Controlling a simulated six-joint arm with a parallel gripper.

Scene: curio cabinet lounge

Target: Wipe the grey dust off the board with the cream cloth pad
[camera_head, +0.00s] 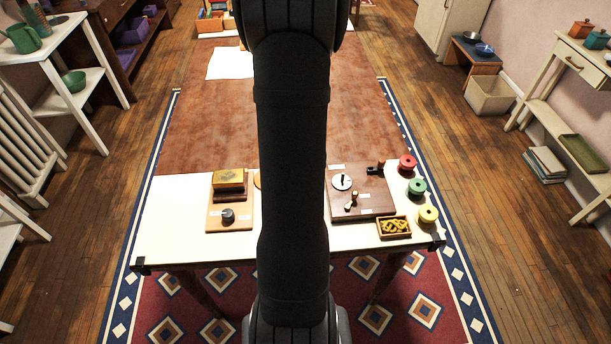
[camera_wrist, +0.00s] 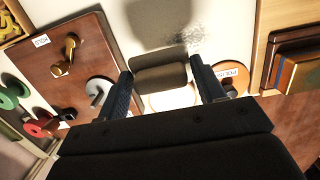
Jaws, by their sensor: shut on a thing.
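My gripper (camera_wrist: 160,72) is shut on the cream cloth pad (camera_wrist: 160,80), which looks brownish in shadow between the two fingers. Speckled grey dust (camera_wrist: 188,36) lies on a pale surface just beyond the pad in the wrist view, toward the right finger. I cannot make out the edges of the dusty board there. A dark shadow falls on the pale surface beside the dust. Whether the pad touches the surface is not clear. In the head view my arm hides the gripper, the pad and the dust.
The white table (camera_head: 165,220) holds a brown board with knobs (camera_head: 370,200) on the right and a wooden board with a stacked block (camera_head: 229,178) on the left. Red, green and yellow spools (camera_head: 417,187) and a small tray (camera_head: 393,236) stand at the right. The left end is bare.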

